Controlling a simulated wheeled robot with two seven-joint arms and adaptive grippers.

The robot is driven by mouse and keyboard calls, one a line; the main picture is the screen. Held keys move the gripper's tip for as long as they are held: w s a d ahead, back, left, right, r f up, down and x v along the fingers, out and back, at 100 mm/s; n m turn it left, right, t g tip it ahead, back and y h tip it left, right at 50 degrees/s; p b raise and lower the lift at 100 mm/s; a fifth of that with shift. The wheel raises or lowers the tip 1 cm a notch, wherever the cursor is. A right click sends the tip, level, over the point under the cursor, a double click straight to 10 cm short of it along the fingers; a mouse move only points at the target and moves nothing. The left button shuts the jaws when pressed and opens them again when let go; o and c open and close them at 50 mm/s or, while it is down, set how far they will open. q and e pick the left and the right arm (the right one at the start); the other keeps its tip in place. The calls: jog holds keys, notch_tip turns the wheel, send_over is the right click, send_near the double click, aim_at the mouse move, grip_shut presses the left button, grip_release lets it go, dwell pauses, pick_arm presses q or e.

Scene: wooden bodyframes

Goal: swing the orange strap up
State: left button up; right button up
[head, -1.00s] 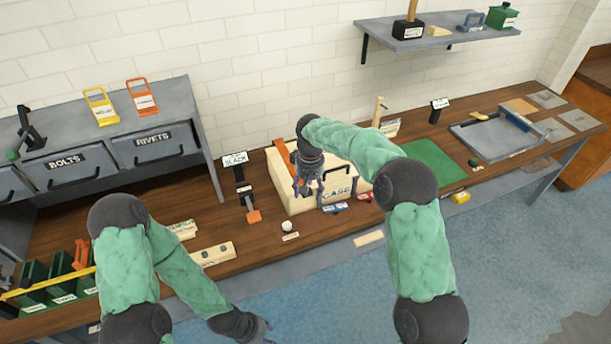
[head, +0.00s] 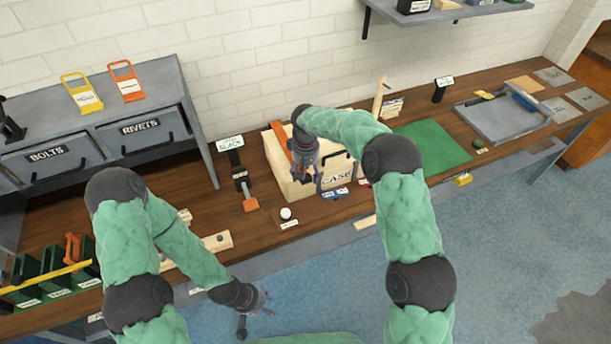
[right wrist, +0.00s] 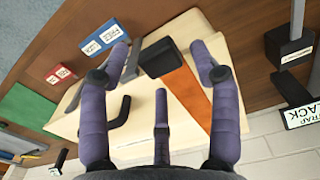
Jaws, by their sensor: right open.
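The orange strap (head: 280,139) lies over the pale wooden case (head: 273,157) marked CASE. In the right wrist view the strap (right wrist: 193,98) runs across the case top and ends in a dark block (right wrist: 161,57). My right gripper (head: 305,172) is over the case; in its wrist view the gripper (right wrist: 160,54) is open, with the strap's dark end between its spread fingertips. I cannot tell whether a finger touches it. My left gripper (head: 262,298) hangs low in front of the bench, apart from the case; its jaw state is unclear.
A STRAP SLACK sign (head: 230,143) stands left of the case, beside a dark fixture with an orange end (head: 250,205). A dark case handle (right wrist: 121,112) shows near the gripper. A white knob (head: 286,213) is in front. A green mat (head: 433,146) lies right.

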jog(key=shift+f, duration=0.85)
jog(key=shift+c, duration=0.3)
